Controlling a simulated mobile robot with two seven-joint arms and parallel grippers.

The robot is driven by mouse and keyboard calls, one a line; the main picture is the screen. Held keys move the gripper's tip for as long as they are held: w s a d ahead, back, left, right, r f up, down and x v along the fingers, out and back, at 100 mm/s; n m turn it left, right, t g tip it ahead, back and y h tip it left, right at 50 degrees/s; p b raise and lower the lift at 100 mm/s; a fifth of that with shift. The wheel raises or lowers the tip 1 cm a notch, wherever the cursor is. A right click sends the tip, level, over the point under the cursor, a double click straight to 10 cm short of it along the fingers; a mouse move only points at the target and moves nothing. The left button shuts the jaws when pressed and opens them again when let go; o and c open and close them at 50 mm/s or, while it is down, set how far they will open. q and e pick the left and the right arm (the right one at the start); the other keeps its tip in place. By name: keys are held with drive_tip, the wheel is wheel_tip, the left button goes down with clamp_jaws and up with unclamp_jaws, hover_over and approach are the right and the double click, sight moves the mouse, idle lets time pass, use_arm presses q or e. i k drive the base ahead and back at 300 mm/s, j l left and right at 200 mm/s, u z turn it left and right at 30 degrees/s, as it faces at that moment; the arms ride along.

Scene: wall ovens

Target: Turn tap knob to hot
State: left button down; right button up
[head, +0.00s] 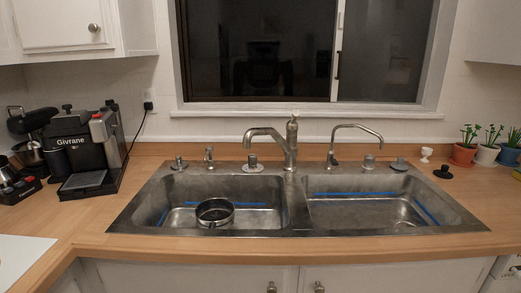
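A metal tap (290,145) stands at the back of the double sink (150,218), between the two basins. Its spout points left over the left basin, and a small handle (292,117) stands up on its top. A second, thinner tap (354,128) with a curved spout stands to its right. Small metal fittings line the sink's back rim: a round knob (253,163) left of the main tap, another (178,162) at the far left, and others on the right (369,162). Hot and cold marks cannot be made out. Neither of my grippers is in view.
A dark pot (215,212) sits in the left basin. A black coffee machine (85,150) stands on the left counter. Potted plants (486,154), a white cup (426,154) and a small black object (443,172) are at the right. The wooden counter's front strip (280,246) is clear.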

sight(252, 158)
drive_tip(key=i+l+u, duration=0.15)
drive_tip(key=l, duration=0.15)
drive_tip(key=i+l+u, duration=0.1)
drive_tip(key=l, duration=0.15)
drive_tip(key=i+l+u, duration=0.15)
drive_tip(key=l, duration=0.2)
drive_tip(key=i+l+u, duration=0.1)
drive_tip(key=l, duration=0.2)
drive_tip(key=j, duration=0.5)
drive_tip(key=i+j, duration=0.15)
drive_tip(key=j, duration=0.8)
drive_tip(key=i+u, duration=0.05)
